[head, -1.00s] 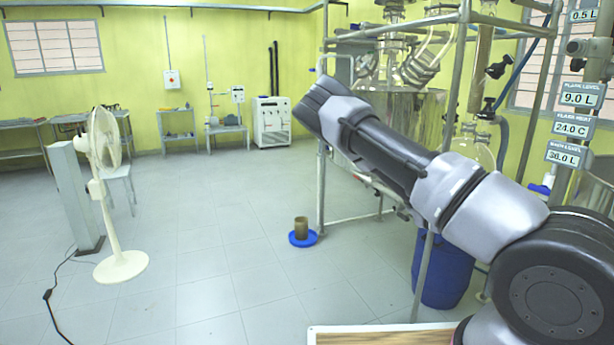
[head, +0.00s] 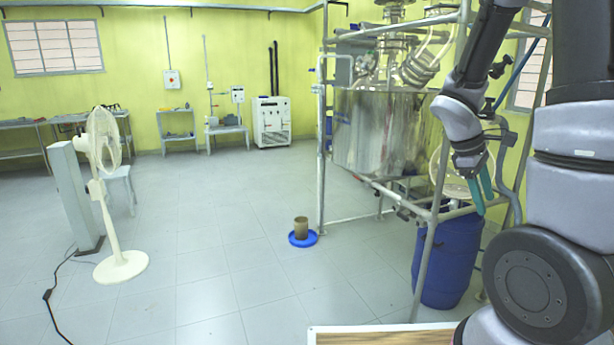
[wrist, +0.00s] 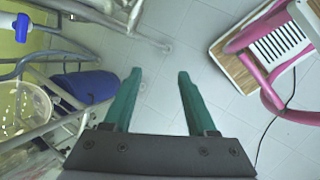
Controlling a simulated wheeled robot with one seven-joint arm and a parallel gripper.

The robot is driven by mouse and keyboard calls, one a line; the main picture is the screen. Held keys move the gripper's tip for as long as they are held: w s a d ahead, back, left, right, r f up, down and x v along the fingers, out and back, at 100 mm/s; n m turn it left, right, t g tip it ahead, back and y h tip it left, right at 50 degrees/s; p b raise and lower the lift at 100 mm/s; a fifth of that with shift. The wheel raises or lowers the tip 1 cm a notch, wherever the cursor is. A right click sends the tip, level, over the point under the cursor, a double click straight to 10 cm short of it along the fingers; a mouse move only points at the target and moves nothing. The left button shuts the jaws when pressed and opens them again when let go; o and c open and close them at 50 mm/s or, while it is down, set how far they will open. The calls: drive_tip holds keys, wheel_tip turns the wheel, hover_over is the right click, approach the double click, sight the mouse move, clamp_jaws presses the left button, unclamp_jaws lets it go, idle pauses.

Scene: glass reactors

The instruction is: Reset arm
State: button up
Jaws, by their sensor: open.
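My gripper (head: 480,188) hangs from my folded arm at the right of the head view, its teal fingers pointing down in front of the metal reactor frame. In the wrist view my gripper (wrist: 160,98) shows two teal fingers spread apart with only floor between them. It is open and empty, and touches nothing that I can see.
The steel reactor vessel (head: 385,130) stands in a pipe frame close to my arm. A blue drum (head: 445,262) is below it. A brown cup (head: 301,228) stands on a blue dish on the floor. A white fan (head: 104,190) stands left.

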drive_tip(key=s+a+r+m+t+y, duration=0.3)
drive_tip(key=a+r+m, duration=0.3)
drive_tip(key=a+r, duration=0.2)
drive_tip(key=s+a+r+m+t+y, duration=0.4)
drive_tip(key=s+a+r+m, duration=0.2)
drive_tip(key=r, duration=0.5)
drive_tip(key=shift+a+r+t, duration=0.3)
drive_tip(key=shift+a+r, duration=0.1)
drive_tip(key=shift+a, duration=0.6)
